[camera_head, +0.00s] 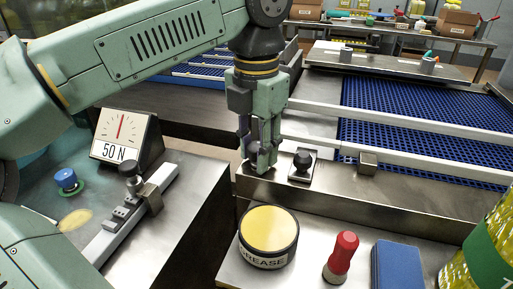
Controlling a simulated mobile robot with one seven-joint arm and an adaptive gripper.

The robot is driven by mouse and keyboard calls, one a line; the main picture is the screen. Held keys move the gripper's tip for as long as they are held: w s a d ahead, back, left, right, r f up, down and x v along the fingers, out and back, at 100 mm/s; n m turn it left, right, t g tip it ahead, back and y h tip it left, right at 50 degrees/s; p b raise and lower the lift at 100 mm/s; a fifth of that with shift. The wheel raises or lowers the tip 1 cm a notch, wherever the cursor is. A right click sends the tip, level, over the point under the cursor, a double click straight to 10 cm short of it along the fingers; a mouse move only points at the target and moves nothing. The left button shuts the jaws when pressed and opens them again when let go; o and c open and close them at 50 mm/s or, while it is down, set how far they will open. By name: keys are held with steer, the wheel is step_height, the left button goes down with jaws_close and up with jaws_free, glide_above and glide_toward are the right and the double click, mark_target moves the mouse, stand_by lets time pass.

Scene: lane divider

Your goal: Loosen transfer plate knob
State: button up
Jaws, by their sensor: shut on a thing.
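My gripper (262,163) points down at the near metal edge of the blue conveyor. Its fingers are shut around a dark knob-like part, mostly hidden by the fingers; I cannot tell its full shape. Just right of my gripper, a black round knob (303,159) stands upright on a small metal plate (301,176) on the same edge. My fingers appear apart from that second knob.
A yellow-topped grease tin (269,230), a red-handled tool (341,256) and a blue block (396,265) stand on the front bench. White rails (420,118) cross the blue conveyor (400,140). At left are a 50 N gauge (125,138) and a clamp bar (128,215).

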mark_target(256, 146)
steer(key=shift+s+f, duration=0.1)
steer(key=shift+f, duration=0.05)
steer(key=o, duration=1.2)
steer(key=shift+r, duration=0.2)
step_height(256, 146, up, 7)
steer(key=shift+r, duration=0.15)
